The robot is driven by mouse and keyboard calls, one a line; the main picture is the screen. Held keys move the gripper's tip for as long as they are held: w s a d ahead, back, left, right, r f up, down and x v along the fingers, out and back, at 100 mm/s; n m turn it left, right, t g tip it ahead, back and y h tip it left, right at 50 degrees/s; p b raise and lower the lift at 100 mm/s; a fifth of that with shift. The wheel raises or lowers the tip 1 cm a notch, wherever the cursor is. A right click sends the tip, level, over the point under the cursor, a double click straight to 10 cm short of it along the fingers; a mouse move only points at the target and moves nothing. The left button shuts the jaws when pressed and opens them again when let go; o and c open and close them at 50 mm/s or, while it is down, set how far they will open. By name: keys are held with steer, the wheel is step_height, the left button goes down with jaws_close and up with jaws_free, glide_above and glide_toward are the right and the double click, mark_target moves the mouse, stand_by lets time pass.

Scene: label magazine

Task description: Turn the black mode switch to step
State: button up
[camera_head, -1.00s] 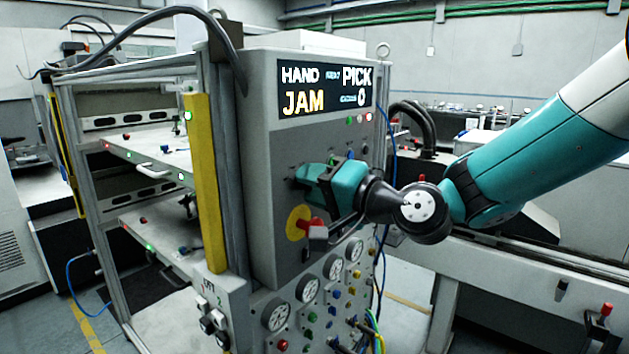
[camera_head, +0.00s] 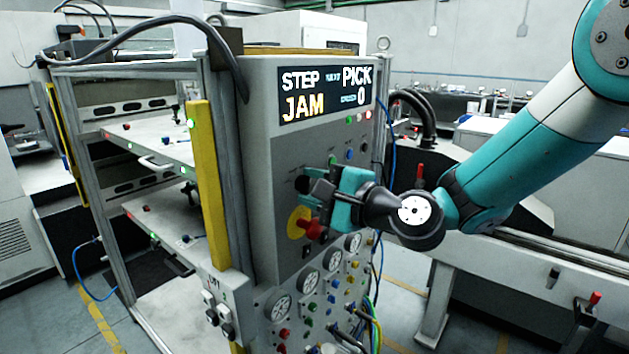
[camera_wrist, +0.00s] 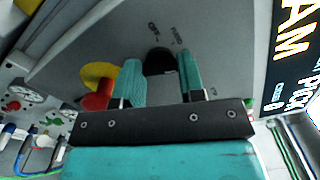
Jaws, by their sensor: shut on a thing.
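The black mode switch (camera_wrist: 160,62) is a round dark knob on the grey panel face, between my two teal fingers in the wrist view. It shows in the head view (camera_head: 303,184) at the tips of my gripper (camera_head: 322,193). My gripper (camera_wrist: 161,72) is shut on the switch and tilted about its own axis. The panel's display (camera_head: 325,94) reads STEP at its upper left, with JAM below and PICK at right. Labels beside the knob in the wrist view are too small to read surely.
A red stop button (camera_head: 310,228) on a yellow disc (camera_head: 298,222) sits just below the switch, close to one finger. Gauges (camera_head: 308,283), small knobs and cables fill the lower panel. A yellow post (camera_head: 208,185) stands left of the panel.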

steer(key=shift+m, duration=0.4)
steer(key=o, duration=0.9)
steer(key=shift+b+v, duration=4.2)
steer(key=shift+v, duration=4.55)
